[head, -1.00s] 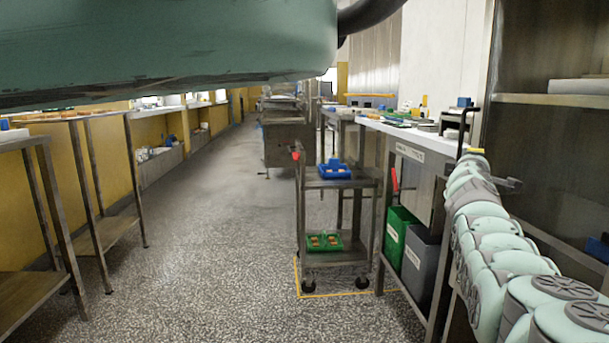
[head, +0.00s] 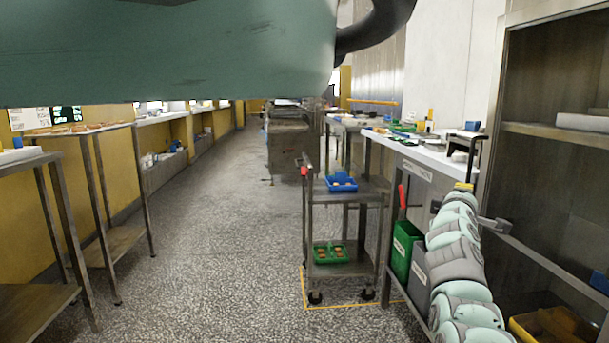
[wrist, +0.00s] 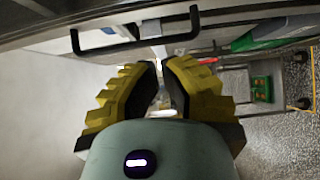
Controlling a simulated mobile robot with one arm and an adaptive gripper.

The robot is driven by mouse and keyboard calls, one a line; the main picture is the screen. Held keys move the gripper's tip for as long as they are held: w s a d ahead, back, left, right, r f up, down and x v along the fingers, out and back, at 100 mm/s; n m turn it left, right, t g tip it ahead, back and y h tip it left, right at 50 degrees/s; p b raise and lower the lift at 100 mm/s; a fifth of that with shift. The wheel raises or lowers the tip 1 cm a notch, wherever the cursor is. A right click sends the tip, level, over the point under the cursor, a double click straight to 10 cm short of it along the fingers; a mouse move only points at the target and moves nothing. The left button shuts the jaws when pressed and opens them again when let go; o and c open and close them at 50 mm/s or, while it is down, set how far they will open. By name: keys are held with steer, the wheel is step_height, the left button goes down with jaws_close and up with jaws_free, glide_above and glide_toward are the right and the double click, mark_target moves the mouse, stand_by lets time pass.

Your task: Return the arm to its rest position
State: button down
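My arm stands at the right in the head view, a stack of mint and grey segments. My gripper (head: 465,186) is at its upper end, small and partly hidden, beside the white-topped worktable (head: 455,160). In the wrist view my gripper (wrist: 159,68) shows two yellow ridged fingers with dark inner pads. A narrow gap shows between the fingertips, and I see nothing held there. A dark handle-shaped bar (wrist: 135,42) lies across the view beyond the fingers; I cannot tell how far off it is.
A metal trolley (head: 350,190) carries a blue crate (head: 341,184) above and a green crate (head: 330,259) below. Green (head: 401,252) and grey (head: 420,268) bins stand under the worktable. An open shelf cabinet (head: 550,130) is at the right. The speckled floor (head: 220,230) is clear in the middle.

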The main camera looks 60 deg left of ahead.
steer(key=shift+p+v, duration=0.8)
steer(key=shift+v, duration=1.3)
